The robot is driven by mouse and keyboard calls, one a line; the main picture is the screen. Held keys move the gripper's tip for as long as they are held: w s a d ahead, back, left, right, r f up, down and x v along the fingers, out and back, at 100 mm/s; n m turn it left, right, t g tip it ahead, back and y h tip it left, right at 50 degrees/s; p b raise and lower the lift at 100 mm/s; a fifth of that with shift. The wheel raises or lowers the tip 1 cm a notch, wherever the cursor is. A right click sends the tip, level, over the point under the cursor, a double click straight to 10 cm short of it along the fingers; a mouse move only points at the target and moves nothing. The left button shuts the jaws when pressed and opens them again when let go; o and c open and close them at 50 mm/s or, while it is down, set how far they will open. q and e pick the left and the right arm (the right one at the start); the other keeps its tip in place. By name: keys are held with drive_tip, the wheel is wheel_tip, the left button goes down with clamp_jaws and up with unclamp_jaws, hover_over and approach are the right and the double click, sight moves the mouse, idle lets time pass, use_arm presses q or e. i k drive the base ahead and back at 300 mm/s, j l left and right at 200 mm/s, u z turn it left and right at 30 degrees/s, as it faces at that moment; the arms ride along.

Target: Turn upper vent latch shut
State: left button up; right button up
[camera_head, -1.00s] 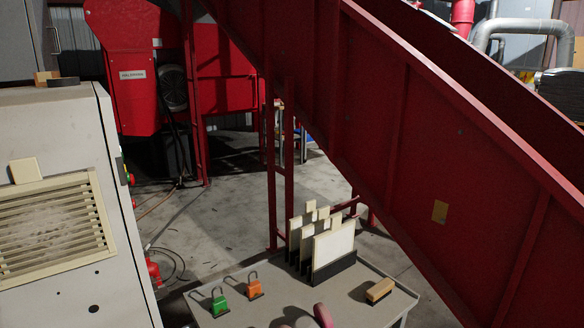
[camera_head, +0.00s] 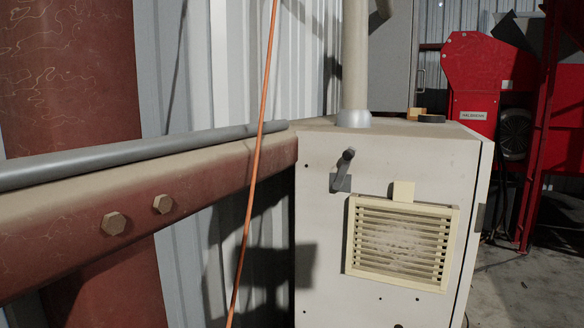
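The vent (camera_head: 402,243) is a cream slatted grille with dusty slats on the front of a pale grey cabinet (camera_head: 325,255), right of the middle in the head view. A small cream square tab (camera_head: 403,191), which looks like the upper vent latch, sits at the middle of the vent's top edge and stands up above the frame. I cannot tell from here whether it overlaps the frame enough to hold it. No lower latch can be made out. Neither of my grippers is in view.
A dark lever handle (camera_head: 343,170) sticks out from the cabinet's upper left. A rusty red beam (camera_head: 200,200), a grey pipe (camera_head: 140,153) and a hanging orange cable (camera_head: 254,170) are on the left. A dark round item (camera_head: 431,118) lies on top. Floor shows at right.

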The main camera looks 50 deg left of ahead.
sight(348, 155)
drive_tip(key=u, duration=1.2)
